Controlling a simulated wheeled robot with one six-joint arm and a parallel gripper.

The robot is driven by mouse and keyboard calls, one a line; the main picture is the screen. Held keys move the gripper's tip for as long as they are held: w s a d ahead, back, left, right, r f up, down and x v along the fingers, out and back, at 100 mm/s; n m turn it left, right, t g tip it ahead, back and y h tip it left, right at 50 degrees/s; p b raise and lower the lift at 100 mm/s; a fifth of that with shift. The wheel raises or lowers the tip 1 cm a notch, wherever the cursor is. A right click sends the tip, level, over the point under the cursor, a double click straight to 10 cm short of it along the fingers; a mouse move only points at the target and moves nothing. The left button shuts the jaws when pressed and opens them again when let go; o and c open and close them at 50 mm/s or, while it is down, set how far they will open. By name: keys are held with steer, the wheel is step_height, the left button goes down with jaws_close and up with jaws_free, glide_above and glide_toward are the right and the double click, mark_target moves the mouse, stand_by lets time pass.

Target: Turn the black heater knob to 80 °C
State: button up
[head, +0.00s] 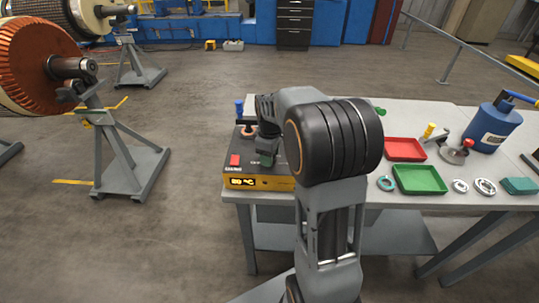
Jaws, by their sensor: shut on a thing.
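The heater (278,184) is a dark-topped box with a yellow front at the left end of the table. Its lit display (242,182) seems to read 80 °C, though the digits are small. A red button (234,160) sits on its top at the left. My gripper (266,160) points down onto the heater's top, right of the red button. Its fingers are shut at the place of the black knob, which they and my arm hide. The knob's pointer cannot be seen.
A blue-handled item (239,108) stands at the heater's back left. To the right on the table (405,118) are a red tray (404,150), a green tray (420,180), several rings and a blue canister (492,127). A rotor stand (105,145) is on the floor at left.

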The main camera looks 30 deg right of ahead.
steer(key=m, duration=1)
steer(key=shift+m, duration=0.4)
stand_by(0.4)
steer(key=o, duration=0.9)
step_height(320, 180, up, 14)
steer(key=shift+f, duration=0.1)
stand_by(0.5)
